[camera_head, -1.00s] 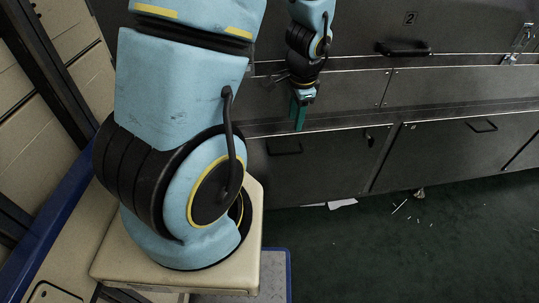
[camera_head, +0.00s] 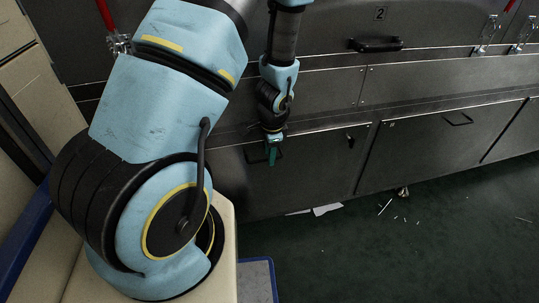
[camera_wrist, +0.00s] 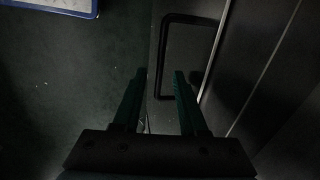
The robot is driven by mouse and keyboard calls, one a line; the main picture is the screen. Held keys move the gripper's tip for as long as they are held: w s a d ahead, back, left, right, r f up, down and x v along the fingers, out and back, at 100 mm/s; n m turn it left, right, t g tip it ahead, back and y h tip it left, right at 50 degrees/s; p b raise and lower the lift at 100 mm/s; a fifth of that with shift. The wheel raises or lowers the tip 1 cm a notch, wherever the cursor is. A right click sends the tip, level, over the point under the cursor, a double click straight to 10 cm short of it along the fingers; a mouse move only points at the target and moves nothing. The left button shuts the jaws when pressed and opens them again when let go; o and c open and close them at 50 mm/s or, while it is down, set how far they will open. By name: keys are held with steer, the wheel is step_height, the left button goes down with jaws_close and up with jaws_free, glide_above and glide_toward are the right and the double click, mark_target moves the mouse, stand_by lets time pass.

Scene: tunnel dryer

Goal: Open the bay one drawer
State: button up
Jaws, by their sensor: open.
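The lower left drawer (camera_head: 312,170), below and left of the number 2 panel, appears shut in the head view. I take it for the bay one drawer, though no number shows on it. Its black bar handle is largely hidden behind my gripper (camera_head: 272,158) there. In the wrist view the black U-shaped handle (camera_wrist: 164,58) stands out ahead. My gripper (camera_wrist: 160,74) is open, its two green fingers pointing at the handle. The handle's long bar lies between the fingertips in the picture; I cannot tell whether they touch it.
A second lower drawer (camera_head: 440,145) with a black handle (camera_head: 458,119) is to the right, shut. An upper handle (camera_head: 376,44) sits below the number 2 plate (camera_head: 380,13). The dark green floor (camera_head: 400,250) is open, with white scraps near the dryer.

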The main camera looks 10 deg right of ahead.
steer(key=shift+f, duration=0.2)
jaws_close()
stand_by(1.4)
